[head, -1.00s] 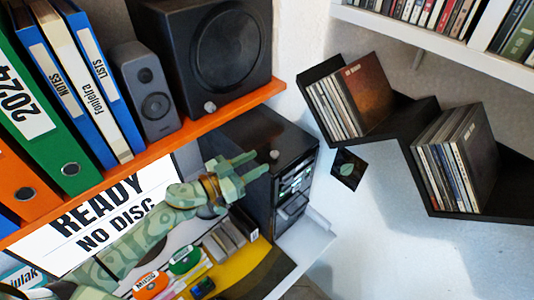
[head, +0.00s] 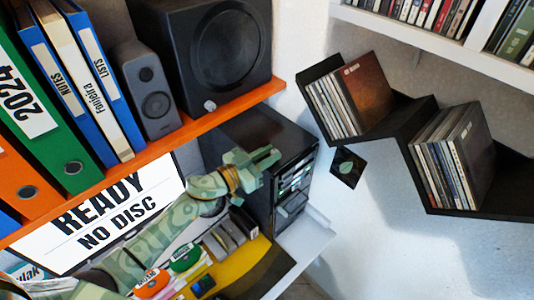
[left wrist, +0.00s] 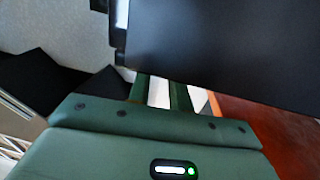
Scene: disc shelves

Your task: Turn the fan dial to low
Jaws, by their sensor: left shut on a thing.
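The fan dial, a small pale knob on top of the black computer tower (head: 285,142), is hidden now behind my left gripper's fingers. My left gripper (head: 268,158), with green patterned fingers, reaches in over the tower top from the left. Its fingers are closed together at the spot where the dial sits, so it is shut on the dial. In the left wrist view, my left gripper's green fingers (left wrist: 160,92) point at the tower's dark surface (left wrist: 225,50), and the dial cannot be made out. The dial's setting cannot be read. My right gripper is not in view.
An orange shelf (head: 140,158) with binders, a small speaker (head: 149,90) and a subwoofer (head: 213,50) hangs just above my left arm. A screen reading READY NO DISC (head: 105,215) is behind the arm. Discs and cases lie below it. Black zigzag shelves (head: 405,135) are at right.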

